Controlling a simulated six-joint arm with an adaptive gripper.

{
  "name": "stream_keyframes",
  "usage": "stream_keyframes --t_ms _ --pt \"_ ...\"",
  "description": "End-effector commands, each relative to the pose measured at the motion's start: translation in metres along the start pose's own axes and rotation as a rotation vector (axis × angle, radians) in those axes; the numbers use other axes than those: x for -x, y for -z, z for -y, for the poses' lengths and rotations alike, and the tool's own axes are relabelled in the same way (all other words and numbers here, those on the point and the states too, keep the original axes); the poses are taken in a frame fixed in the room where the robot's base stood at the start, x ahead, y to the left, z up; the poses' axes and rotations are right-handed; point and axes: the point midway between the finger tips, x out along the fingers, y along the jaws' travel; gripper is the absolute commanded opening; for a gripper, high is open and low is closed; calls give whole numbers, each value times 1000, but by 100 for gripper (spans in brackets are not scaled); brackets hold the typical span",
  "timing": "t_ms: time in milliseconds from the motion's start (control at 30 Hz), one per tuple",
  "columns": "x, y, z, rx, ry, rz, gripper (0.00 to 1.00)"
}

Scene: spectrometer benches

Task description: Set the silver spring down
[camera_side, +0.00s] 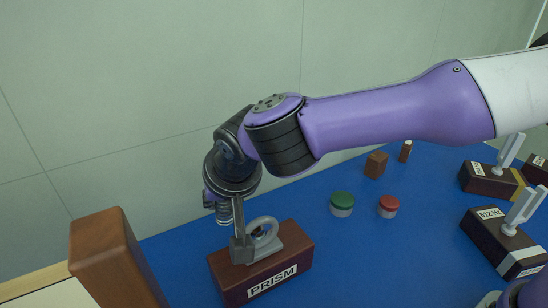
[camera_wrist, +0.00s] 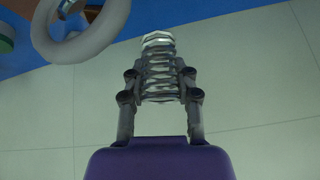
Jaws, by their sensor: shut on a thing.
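The silver spring (camera_wrist: 159,72) is between the two fingers of my gripper (camera_wrist: 160,92) in the wrist view. The fingers are shut on its sides, and its far end sticks out past them. In the side view my gripper (camera_side: 224,212) is low beside the block labelled PRISM (camera_side: 262,268), at its left back part. The spring is hard to make out there. The block is brown and bears a grey ring-shaped holder (camera_side: 264,238). A pale ring (camera_wrist: 80,32) also shows at the upper left of the wrist view. I cannot tell whether the spring touches anything below it.
A tall brown wooden block (camera_side: 115,262) stands at the front left. A green-topped jar (camera_side: 342,203), a red-topped jar (camera_side: 388,206) and a small brown block (camera_side: 376,164) stand on the blue table (camera_side: 400,260). A block labelled 512 Hz (camera_side: 500,240) bears a tuning fork at right.

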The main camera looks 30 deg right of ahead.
Motion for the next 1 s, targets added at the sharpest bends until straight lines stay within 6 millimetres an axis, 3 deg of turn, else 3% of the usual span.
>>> stream_keyframes --t_ms 100,200,400,533,733,1000 --pt "-4 26 -71 -193 -140 -24 0" --pt "-2 38 -133 -363 -261 -42 0" --pt "16 38 -245 -675 -484 -65 0" --pt "29 29 -293 -818 -584 -72 0" --pt "38 18 -329 -919 -656 -74 0" --pt "8 12 -393 -931 -669 -71 0"
